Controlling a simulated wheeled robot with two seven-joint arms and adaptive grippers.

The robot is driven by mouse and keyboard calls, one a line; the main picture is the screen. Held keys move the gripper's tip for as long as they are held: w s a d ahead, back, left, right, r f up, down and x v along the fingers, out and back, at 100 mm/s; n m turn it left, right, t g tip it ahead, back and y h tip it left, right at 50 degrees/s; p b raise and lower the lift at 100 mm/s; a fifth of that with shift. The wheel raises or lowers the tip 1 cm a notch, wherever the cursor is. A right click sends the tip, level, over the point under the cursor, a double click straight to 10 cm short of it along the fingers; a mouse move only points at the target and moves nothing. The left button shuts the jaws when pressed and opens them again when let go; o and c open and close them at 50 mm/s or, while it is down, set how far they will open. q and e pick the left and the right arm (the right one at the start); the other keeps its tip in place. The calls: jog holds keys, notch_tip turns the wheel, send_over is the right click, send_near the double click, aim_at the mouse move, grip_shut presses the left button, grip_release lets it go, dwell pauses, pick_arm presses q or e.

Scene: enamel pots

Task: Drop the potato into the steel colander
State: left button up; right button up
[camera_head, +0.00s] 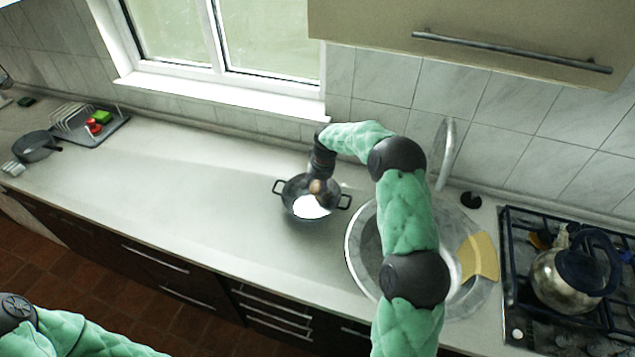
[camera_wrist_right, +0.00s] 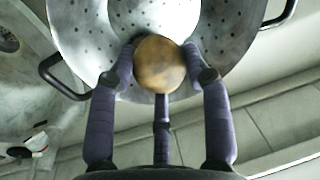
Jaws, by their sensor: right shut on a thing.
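The potato (camera_wrist_right: 159,64) is brown and round, held between the fingertips of my right gripper (camera_wrist_right: 160,75) in the right wrist view. In the head view the potato (camera_head: 316,187) shows as a small brown spot over the colander. The steel colander (camera_head: 297,187) stands on the counter left of the sink, with two dark side handles. Its perforated wall (camera_wrist_right: 90,40) fills the top of the wrist view behind the potato. The gap between potato and colander is hard to judge. Only part of my left arm shows at the lower left; its gripper is out of view.
A round sink (camera_head: 352,262) with a yellow cloth-like piece (camera_head: 482,256) lies right of the colander. A kettle (camera_head: 562,282) stands on the gas hob at the right. A dish rack (camera_head: 88,128) and a dark pan (camera_head: 37,145) are far left. The counter between is clear.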

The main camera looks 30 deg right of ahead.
jog(key=shift+f, duration=0.55)
pick_arm(q)
jog(key=shift+f, duration=0.3)
pick_arm(e)
jog(key=o, duration=1.2)
jog(key=shift+o, duration=0.2)
notch_tip(320, 180, up, 12)
jog(key=s, duration=0.2)
jog(key=shift+d, duration=0.35)
pick_arm(q)
jog(key=shift+r, duration=0.15)
pick_arm(e)
jog(key=shift+w, duration=0.1)
